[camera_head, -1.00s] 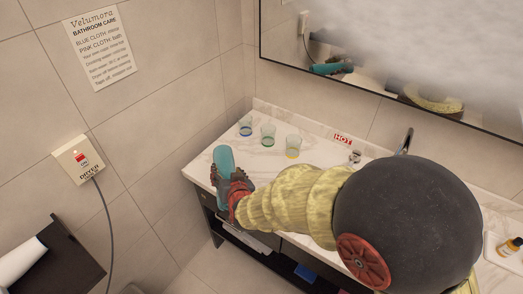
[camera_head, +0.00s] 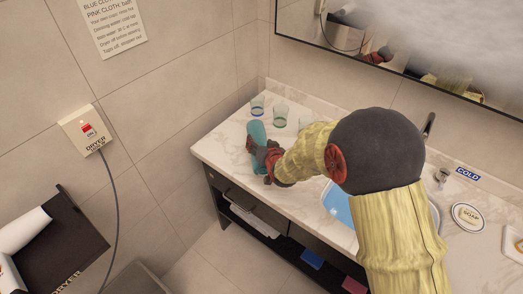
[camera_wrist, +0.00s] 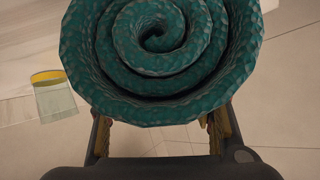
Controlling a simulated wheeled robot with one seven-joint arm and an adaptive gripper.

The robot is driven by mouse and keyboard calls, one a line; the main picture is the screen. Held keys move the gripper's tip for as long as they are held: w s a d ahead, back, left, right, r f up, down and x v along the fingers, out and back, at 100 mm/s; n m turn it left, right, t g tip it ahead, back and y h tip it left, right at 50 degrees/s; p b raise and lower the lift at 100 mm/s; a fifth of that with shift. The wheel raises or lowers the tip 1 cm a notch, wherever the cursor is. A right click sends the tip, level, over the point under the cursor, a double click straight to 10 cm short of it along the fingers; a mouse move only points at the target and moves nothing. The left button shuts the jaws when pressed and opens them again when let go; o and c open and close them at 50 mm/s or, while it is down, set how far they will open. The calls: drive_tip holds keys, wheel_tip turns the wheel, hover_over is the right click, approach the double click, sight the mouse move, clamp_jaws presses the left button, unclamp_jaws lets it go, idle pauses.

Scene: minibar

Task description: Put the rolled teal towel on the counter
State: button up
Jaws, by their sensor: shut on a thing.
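The rolled teal towel (camera_head: 257,134) stands roughly upright over the left part of the pale marble counter (camera_head: 218,150) in the head view. My gripper (camera_head: 266,156) is shut on it. In the wrist view the spiral end of the towel (camera_wrist: 160,55) fills the upper middle, between the fingers of my gripper (camera_wrist: 162,125). I cannot tell whether the towel touches the counter. My arm hides part of the counter and basin.
Three clear glasses stand close behind and right of the towel: blue-based (camera_head: 257,106), green-based (camera_head: 280,116) and one partly hidden (camera_head: 306,118). The counter's left front is bare.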

drive_tip(key=shift+w+d+f+b, duration=0.15)
drive_tip(key=shift+f+b, duration=0.2)
drive_tip(key=shift+f, duration=0.6)
drive_tip(key=shift+w+d+f+b, duration=0.1)
drive_tip(key=shift+f+b, duration=0.25)
drive_tip(key=shift+f, duration=0.55)
drive_tip(key=shift+f, duration=0.2)
drive_tip(key=o, duration=1.2)
drive_tip(key=shift+o, duration=0.5)
drive_tip(key=shift+r, duration=0.15)
drive_tip(key=shift+s+r, duration=0.1)
drive_tip(key=shift+r, duration=0.05)
drive_tip(key=p+v, duration=0.2)
drive_tip(key=v, duration=0.9)
drive_tip(key=shift+s+d+r+p, duration=0.1)
drive_tip(key=shift+s+r+p, duration=0.05)
drive_tip(key=shift+s+p, duration=0.2)
